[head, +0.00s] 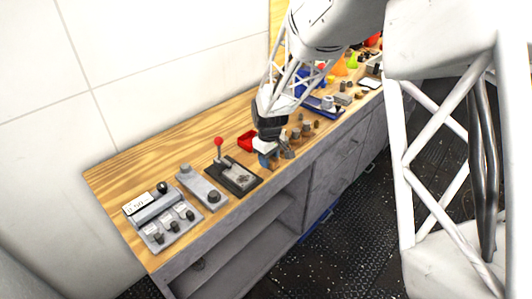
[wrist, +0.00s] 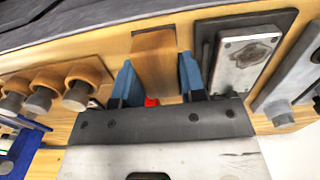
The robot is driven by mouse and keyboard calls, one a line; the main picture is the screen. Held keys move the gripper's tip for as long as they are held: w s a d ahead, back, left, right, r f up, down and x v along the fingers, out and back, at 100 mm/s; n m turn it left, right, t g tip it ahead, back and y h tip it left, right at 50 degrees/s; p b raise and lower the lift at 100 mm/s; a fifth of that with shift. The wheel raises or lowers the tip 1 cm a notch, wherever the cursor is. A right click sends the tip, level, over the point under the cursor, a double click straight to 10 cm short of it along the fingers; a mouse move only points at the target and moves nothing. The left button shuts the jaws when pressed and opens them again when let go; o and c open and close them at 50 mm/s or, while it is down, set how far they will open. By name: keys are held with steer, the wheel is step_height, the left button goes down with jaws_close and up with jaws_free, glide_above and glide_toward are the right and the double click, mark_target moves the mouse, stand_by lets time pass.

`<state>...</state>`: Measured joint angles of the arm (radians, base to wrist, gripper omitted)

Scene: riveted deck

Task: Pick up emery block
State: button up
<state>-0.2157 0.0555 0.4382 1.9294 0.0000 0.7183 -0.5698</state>
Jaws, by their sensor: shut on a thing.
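A brown block (wrist: 155,62), which I take to be the emery block, stands between the blue fingertips of my gripper (wrist: 159,75) in the wrist view. My gripper is shut on it, one finger on each side. In the head view my gripper (head: 268,160) points down at the front part of the wooden bench top. The block is mostly hidden there by the fingers, and I cannot tell whether it still touches the bench.
A black plate with a red-knobbed lever (head: 232,172) stands close to the left, with grey control boxes (head: 163,218) beyond. A red bin (head: 246,141) is behind my gripper. Several pegs (head: 296,136) stand close on the right, then a blue tray (head: 325,105).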

steer(key=s+d+r, duration=0.1)
steer(key=s+d, duration=0.1)
steer(key=s, duration=0.8)
steer(key=shift+s, duration=0.15)
steer(key=shift+d, duration=0.1)
steer(key=shift+o, duration=1.2)
steer(key=shift+c, duration=0.6)
steer(key=w+a+r, duration=0.1)
steer(key=a+r, duration=0.2)
steer(key=a, duration=0.3)
steer(key=w+a+r, duration=0.2)
steer(key=a+r, duration=0.1)
steer(key=a, duration=0.4)
